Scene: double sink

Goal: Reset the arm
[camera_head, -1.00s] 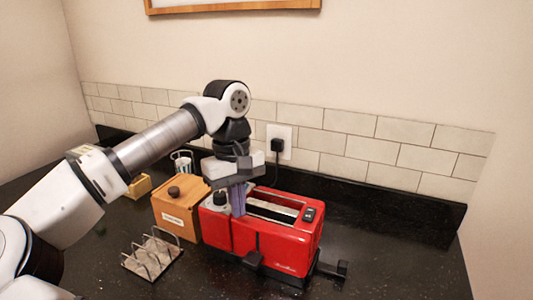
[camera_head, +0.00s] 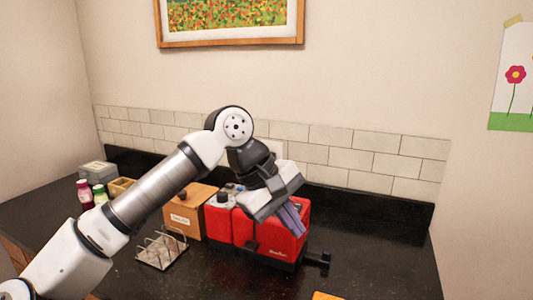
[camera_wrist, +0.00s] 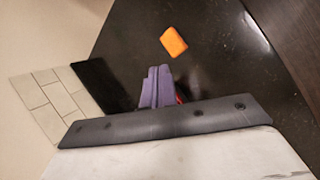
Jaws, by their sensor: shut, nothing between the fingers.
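My gripper (camera_head: 291,218) is in front of and over the right part of the red toaster (camera_head: 222,224), tilted down to the right. Its purple-grey fingers are together with nothing between them. In the wrist view the shut fingers (camera_wrist: 158,87) point over the dark counter. The toaster's top slots are mostly hidden behind my wrist. I cannot tell whether the fingers touch the toaster.
A wooden box (camera_head: 182,219) stands left of the toaster, with a metal toast rack (camera_head: 162,250) in front. Bottles (camera_head: 86,194) and a grey box (camera_head: 98,172) are at the back left. An orange piece (camera_wrist: 173,42) lies on the counter (camera_head: 385,255), whose right side is mostly clear.

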